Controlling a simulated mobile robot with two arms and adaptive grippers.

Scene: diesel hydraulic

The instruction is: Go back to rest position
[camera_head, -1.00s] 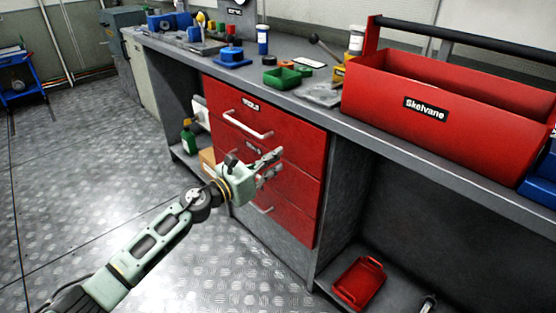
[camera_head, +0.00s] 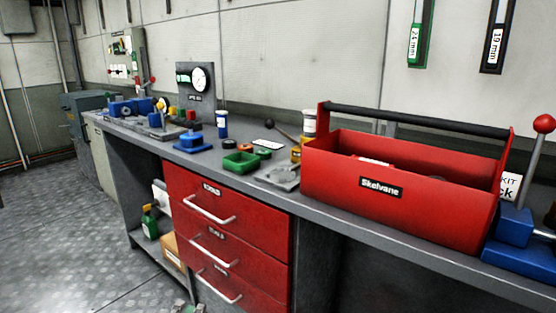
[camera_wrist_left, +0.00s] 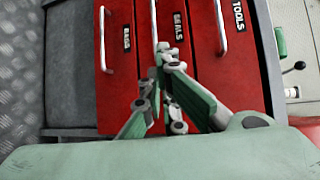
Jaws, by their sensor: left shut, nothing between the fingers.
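My left gripper (camera_wrist_left: 160,66) shows in the left wrist view with its fingers shut and nothing between them. It points at the red drawer fronts. In the head view only a small part of it shows at the bottom edge, in front of the lowest drawer. The red drawer unit (camera_head: 226,222) has three drawers with pale handles, and all look closed. In the wrist view their labels read TOOLS (camera_wrist_left: 238,15), SEALS and RAGS. My right gripper is not in view.
A red toolbox (camera_head: 398,203) marked Skelvane stands on the grey bench. A green tray (camera_head: 240,162), a blue cup and small parts lie left of it. A blue lever device (camera_head: 522,245) is at the right. Open floor (camera_head: 60,225) lies left of the bench.

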